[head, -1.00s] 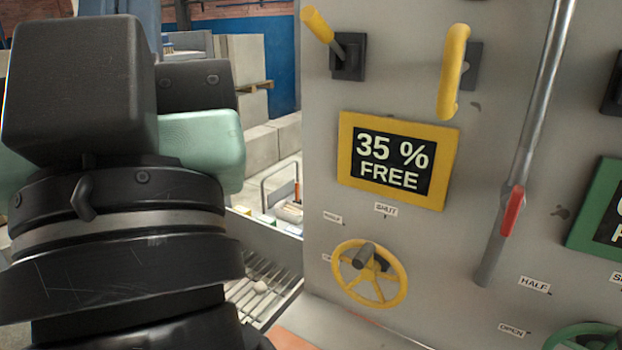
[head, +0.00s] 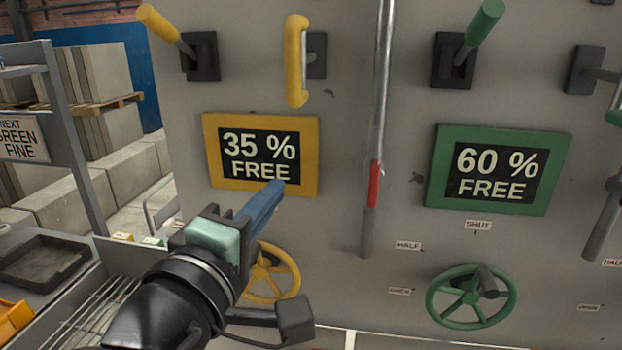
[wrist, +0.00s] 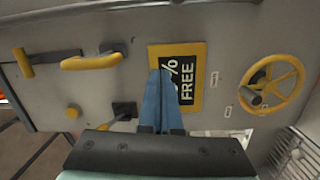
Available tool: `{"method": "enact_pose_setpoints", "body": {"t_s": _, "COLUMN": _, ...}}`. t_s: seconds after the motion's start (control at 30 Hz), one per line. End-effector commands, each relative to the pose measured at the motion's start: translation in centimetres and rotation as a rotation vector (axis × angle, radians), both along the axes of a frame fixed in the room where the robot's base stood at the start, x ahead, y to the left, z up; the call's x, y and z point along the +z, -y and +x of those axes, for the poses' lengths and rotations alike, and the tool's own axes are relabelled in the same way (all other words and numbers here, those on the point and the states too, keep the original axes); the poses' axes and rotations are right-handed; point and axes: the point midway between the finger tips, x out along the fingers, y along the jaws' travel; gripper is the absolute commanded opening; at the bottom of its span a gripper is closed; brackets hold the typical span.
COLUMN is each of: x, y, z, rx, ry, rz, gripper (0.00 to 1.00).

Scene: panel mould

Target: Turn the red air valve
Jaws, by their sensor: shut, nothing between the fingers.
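The red air valve (head: 375,184) is a small red lever on the vertical grey pipe (head: 381,80), between the yellow and green screens in the head view. The lever lies along the pipe. My gripper (head: 276,186) has blue fingers, closed together and empty. In the head view they overlap the lower right of the yellow screen, left of the red valve and apart from it. In the wrist view the closed fingers (wrist: 160,76) point over the yellow screen; the red valve does not show there.
The yellow-framed screen (head: 262,154) reads 35 % free. A yellow handwheel (head: 283,258) is partly behind my arm. The green-framed screen (head: 500,170) and green handwheel (head: 471,297) are right of the pipe. A yellow bar handle (head: 296,60) juts out above. The panel around the red valve is clear.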

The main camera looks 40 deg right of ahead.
Motion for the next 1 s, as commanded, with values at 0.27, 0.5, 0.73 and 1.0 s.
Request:
{"method": "enact_pose_setpoints", "body": {"t_s": 0.27, "x": -1.5, "y": 2.5, "z": -1.5, "rx": -0.135, "ry": -0.166, "rz": -0.045, "gripper": 0.0}}
{"method": "enact_pose_setpoints", "body": {"t_s": 0.5, "x": -1.2, "y": 6.5, "z": 0.2, "rx": -0.133, "ry": -0.165, "rz": -0.043, "gripper": 0.0}}
{"method": "enact_pose_setpoints", "body": {"t_s": 0.73, "x": -1.1, "y": 10.9, "z": 2.2, "rx": -0.132, "ry": -0.161, "rz": -0.044, "gripper": 0.0}}
{"method": "enact_pose_setpoints", "body": {"t_s": 1.0, "x": -1.4, "y": 13.0, "z": -0.4, "rx": -0.129, "ry": -0.159, "rz": -0.043, "gripper": 0.0}}
